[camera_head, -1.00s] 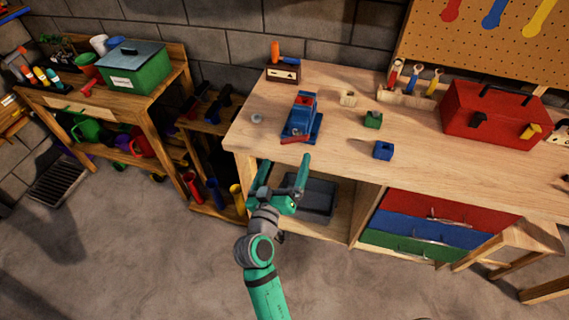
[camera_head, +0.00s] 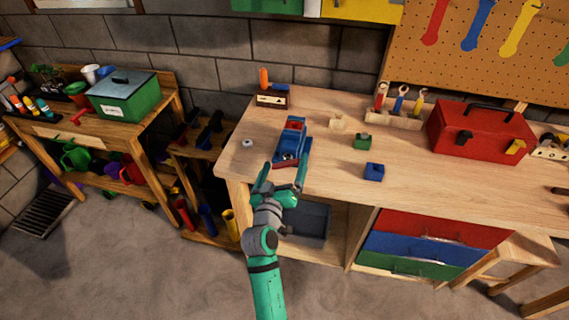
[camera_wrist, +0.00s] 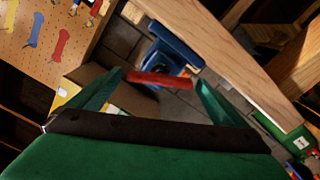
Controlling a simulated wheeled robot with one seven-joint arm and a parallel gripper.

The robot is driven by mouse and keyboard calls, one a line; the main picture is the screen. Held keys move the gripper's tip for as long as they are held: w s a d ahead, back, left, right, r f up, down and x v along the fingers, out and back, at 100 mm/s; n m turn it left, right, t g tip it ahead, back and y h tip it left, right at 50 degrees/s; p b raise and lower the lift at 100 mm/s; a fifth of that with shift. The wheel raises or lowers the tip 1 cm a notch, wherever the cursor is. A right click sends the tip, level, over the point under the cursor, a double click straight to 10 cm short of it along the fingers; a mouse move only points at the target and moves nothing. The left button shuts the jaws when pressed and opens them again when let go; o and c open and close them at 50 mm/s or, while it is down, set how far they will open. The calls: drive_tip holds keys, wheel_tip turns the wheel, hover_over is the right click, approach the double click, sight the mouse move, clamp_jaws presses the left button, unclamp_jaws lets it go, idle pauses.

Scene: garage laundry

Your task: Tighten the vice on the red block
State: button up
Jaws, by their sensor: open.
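The blue vice (camera_head: 293,136) stands near the left end of the wooden workbench (camera_head: 335,165). It also shows beyond my gripper in the wrist view (camera_wrist: 172,44). A red bar-like piece (camera_wrist: 160,79) crosses the near side of the vice; I cannot tell for sure whether it is the handle or the block. My gripper (camera_head: 284,163) is open at the bench's front edge, just in front of the vice. In the wrist view the red piece appears between the two green fingertips, with no clear sign of contact. The inside of the vice jaws is unclear.
A grey round item (camera_head: 247,143) lies left of the vice. A beige block (camera_head: 338,122), a green block (camera_head: 362,142) and a blue block (camera_head: 374,172) lie to its right. A red toolbox (camera_head: 481,133) stands farther right. A small holder with an orange-handled tool (camera_head: 272,100) is behind.

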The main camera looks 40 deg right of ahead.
drive_tip(key=shift+w+d, duration=0.45)
drive_tip(key=shift+d, duration=0.05)
drive_tip(key=c, duration=1)
drive_tip(key=shift+c, duration=0.2)
drive_tip(key=m, duration=0.3)
drive_tip(key=shift+m, duration=0.4)
drive_tip(key=m, duration=0.3)
drive_tip(key=shift+s+m, duration=0.15)
drive_tip(key=shift+m, duration=0.25)
drive_tip(key=m, duration=0.3)
drive_tip(key=shift+d, duration=0.1)
drive_tip(key=shift+s+f+m, duration=0.1)
drive_tip(key=shift+m, duration=1.9)
